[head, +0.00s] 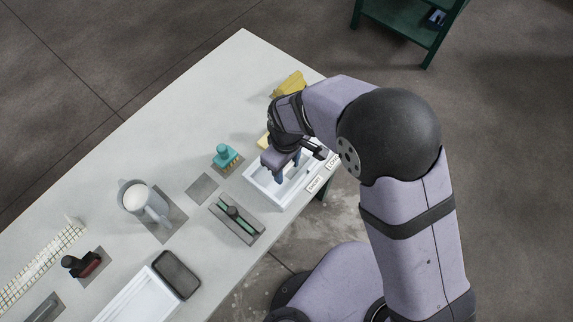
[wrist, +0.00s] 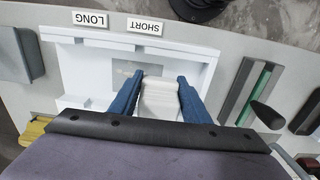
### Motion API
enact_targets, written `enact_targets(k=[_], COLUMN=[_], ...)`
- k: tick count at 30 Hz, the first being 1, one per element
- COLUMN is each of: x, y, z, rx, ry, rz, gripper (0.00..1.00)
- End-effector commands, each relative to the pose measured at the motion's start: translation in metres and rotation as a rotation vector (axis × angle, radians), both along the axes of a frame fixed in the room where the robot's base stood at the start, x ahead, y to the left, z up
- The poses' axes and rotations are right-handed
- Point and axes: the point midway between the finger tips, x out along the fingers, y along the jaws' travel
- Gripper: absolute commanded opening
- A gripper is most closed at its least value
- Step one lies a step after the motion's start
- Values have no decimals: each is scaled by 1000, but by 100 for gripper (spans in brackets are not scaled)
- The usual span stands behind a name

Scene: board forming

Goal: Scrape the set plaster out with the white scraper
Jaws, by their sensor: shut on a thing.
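My gripper (wrist: 160,98) is shut on the white scraper (wrist: 158,100), with its blue fingers on either side of it. It is over the white tray (wrist: 205,65), and the scraper's far end is down inside it. A grey patch (wrist: 122,75) shows on the tray floor beside the scraper; I cannot tell whether it is plaster. In the head view my gripper (head: 287,172) is above the tray (head: 262,190) near the table's right edge, and the scraper is mostly hidden there.
Labels SHORT (wrist: 145,27) and LONG (wrist: 90,19) lie beside the tray. A green-handled tool in a grey holder (head: 237,220), a teal stamp (head: 224,155), a grey pitcher (head: 140,199) and a yellow object (head: 289,84) stand nearby.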

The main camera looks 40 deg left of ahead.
Motion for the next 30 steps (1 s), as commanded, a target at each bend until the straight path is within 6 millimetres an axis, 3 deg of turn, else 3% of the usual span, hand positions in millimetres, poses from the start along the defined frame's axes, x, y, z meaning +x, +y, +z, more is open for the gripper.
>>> enact_targets(k=[3,5,30], x=[1,8,85], y=[0,1,0], z=[-22,-10,-18], rx=[-3,3,0], ry=[1,-1,0], rz=[-1,-2,-2], gripper=[25,21,22])
